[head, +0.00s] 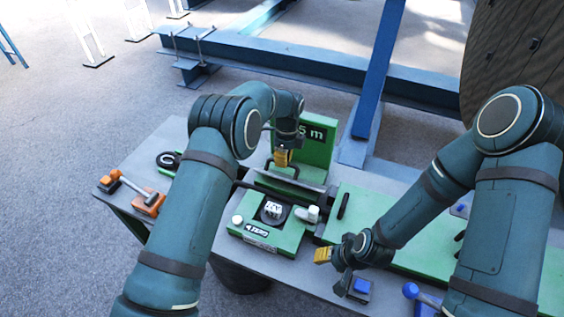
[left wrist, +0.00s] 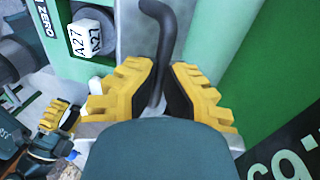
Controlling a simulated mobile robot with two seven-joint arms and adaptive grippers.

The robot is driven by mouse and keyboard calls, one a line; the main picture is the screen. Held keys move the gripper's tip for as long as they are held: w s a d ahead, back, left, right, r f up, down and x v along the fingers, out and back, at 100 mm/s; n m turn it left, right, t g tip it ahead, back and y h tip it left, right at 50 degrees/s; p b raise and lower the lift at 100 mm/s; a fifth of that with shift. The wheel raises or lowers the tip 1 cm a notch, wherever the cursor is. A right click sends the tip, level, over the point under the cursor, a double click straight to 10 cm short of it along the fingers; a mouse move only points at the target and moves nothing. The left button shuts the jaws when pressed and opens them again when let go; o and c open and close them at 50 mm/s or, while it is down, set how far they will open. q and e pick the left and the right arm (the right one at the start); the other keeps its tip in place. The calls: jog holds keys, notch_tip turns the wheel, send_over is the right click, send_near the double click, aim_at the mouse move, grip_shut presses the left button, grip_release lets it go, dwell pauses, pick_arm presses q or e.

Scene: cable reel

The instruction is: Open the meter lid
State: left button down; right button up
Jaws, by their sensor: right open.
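The green meter (head: 289,240) stands on the bench with a black round dial, a white marked block (head: 272,208) and a ZERO label. A black bent handle (head: 292,181) rises at its back edge, in front of an upright green panel with white figures (head: 318,140). My left gripper (head: 283,158) is at this handle, pointing down. In the left wrist view the handle (left wrist: 168,40) runs between its yellow fingers (left wrist: 160,85), which close on it. The contact is partly hidden. My right gripper (head: 322,255) is open and empty, right of the meter's front.
An orange tool (head: 148,203) lies at the bench's left end. A blue button block (head: 361,287) and a blue knob (head: 411,290) are at the front right. A large wooden reel (head: 515,60) and blue beams (head: 310,68) stand behind.

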pick_arm(q)
jog(key=shift+w+d+f+g+b, duration=0.2)
jog(key=shift+w+f+g+b, duration=0.1)
jog(key=shift+w+g, duration=0.15)
jog(key=shift+g, duration=0.35)
jog(key=shift+r, duration=0.1)
jog(key=c, duration=1)
grip_release()
jog(key=shift+w, duration=0.15)
jog(key=shift+r, duration=0.1)
notch_tip(320, 180, up, 10)
